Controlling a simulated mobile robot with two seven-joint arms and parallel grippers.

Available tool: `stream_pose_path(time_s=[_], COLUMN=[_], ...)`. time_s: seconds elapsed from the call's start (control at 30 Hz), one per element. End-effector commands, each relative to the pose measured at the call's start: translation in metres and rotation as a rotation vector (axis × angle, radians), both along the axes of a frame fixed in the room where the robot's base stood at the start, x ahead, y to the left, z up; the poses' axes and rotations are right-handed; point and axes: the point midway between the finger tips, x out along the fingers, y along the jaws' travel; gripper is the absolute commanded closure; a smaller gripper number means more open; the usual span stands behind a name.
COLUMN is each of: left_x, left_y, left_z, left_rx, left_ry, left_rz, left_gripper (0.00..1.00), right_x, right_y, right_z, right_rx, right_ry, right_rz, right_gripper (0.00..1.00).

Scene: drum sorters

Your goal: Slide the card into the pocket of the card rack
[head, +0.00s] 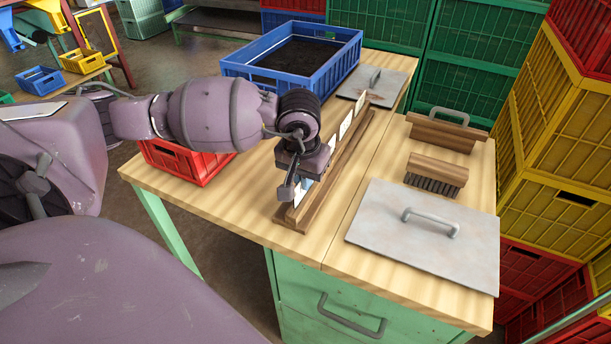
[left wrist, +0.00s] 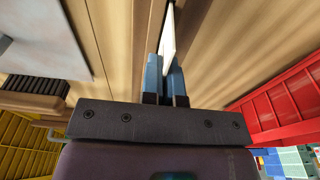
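The card rack (head: 338,170) is a long, narrow brown wooden holder on the table, with white cards (head: 346,122) standing along its far part. My left gripper (head: 300,187) is over the rack's near end, fingers pointing down. In the left wrist view its blue fingers (left wrist: 165,72) are shut on a thin white card (left wrist: 168,38), seen nearly edge-on. The rack's wooden rails (left wrist: 132,45) run beside the card in that view. The gripper partly hides the card in the head view, and I cannot tell whether its lower edge is inside a pocket. My right gripper is not in view.
A blue crate of dark material (head: 292,70) stands at the table's back, and a red crate (head: 185,160) is at left. A metal plate with a handle (head: 425,225), a brush (head: 437,172) and a wooden tool (head: 445,132) lie right of the rack.

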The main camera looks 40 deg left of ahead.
Motion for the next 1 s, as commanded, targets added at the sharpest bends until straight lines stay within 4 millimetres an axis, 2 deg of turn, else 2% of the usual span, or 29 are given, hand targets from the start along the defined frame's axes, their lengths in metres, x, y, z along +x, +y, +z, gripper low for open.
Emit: stream_pose_path(time_s=[0.3,0.5,0.8,1.0], left_x=[0.0,0.0,0.0,0.0], left_y=[0.0,0.0,0.0,0.0], left_z=[-0.001,-0.001,0.0,0.01], left_rx=[0.0,-0.001,-0.001,0.0], left_ry=[-0.001,0.0,-0.001,-0.003], left_rz=[0.0,0.0,0.0,-0.001], left_gripper=[1.0,0.69,0.68,0.68], right_x=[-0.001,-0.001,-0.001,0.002], right_y=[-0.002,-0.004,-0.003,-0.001], right_z=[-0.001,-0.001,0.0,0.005], right_rx=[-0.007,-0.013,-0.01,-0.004], right_ry=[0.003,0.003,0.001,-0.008], right_rz=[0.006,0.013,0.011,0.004], right_gripper=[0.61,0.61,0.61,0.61])
